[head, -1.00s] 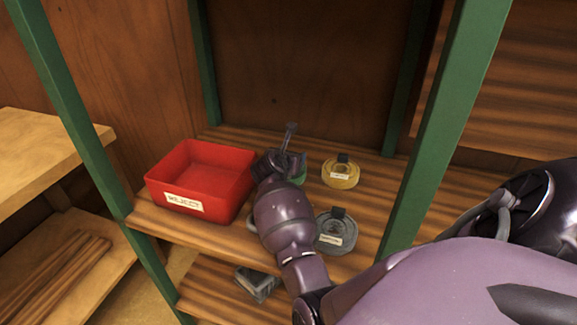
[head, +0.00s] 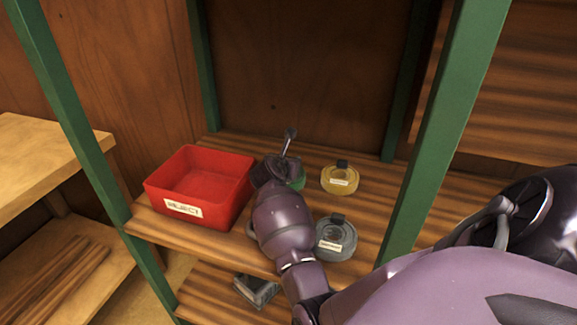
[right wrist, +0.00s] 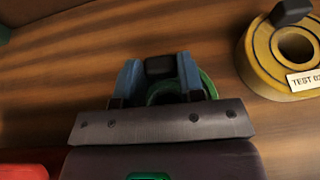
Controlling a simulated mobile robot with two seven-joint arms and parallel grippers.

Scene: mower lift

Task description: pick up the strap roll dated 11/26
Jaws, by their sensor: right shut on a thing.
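My right gripper (right wrist: 158,78) is shut on the black tab (right wrist: 160,67) of a green strap roll (right wrist: 207,84), which looks to be at the shelf surface. The roll's label is hidden, so I cannot read its date. In the head view my right gripper (head: 278,170) covers most of the green roll (head: 299,183). A yellow roll (head: 340,181) lies to its right; in the right wrist view this yellow roll (right wrist: 262,62) has a label starting "TEST 02". A grey roll (head: 335,240) lies nearer the front; its label is too small to read. My left gripper is out of view.
A red bin (head: 224,208) labelled REJECT stands left of my right gripper. Another grey object (head: 250,229) is mostly hidden behind my forearm. Green posts (head: 432,130) frame the shelf (head: 370,205). A dark grey object (head: 256,290) lies on the lower shelf.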

